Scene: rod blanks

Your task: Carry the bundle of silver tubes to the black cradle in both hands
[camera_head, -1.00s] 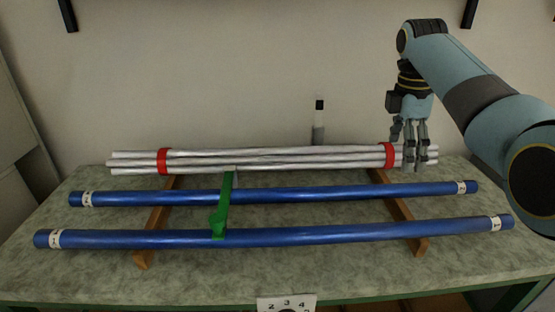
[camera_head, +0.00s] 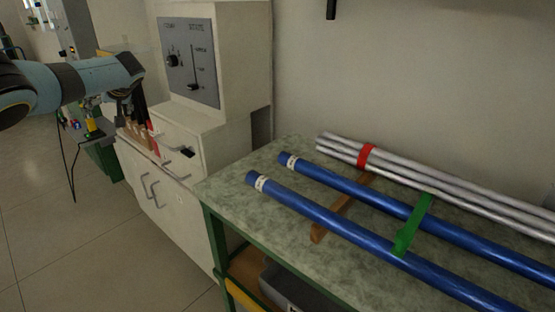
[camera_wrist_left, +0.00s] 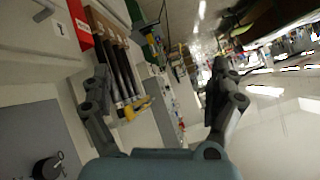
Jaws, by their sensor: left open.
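The bundle of silver tubes (camera_head: 430,188) lies across the back of the green-grey table, with a red band (camera_head: 366,156) near its left end. Its right end is cut off by the head view's edge. My left gripper (camera_head: 125,112) hangs at the far left, beside the white cabinet and well away from the bundle. In the left wrist view its two fingers (camera_wrist_left: 161,70) are spread apart with nothing between them. My right gripper is out of view. I see no black cradle.
A white cabinet (camera_head: 165,190) with a control panel (camera_head: 189,62) stands left of the table. Open floor (camera_head: 70,240) lies at left.

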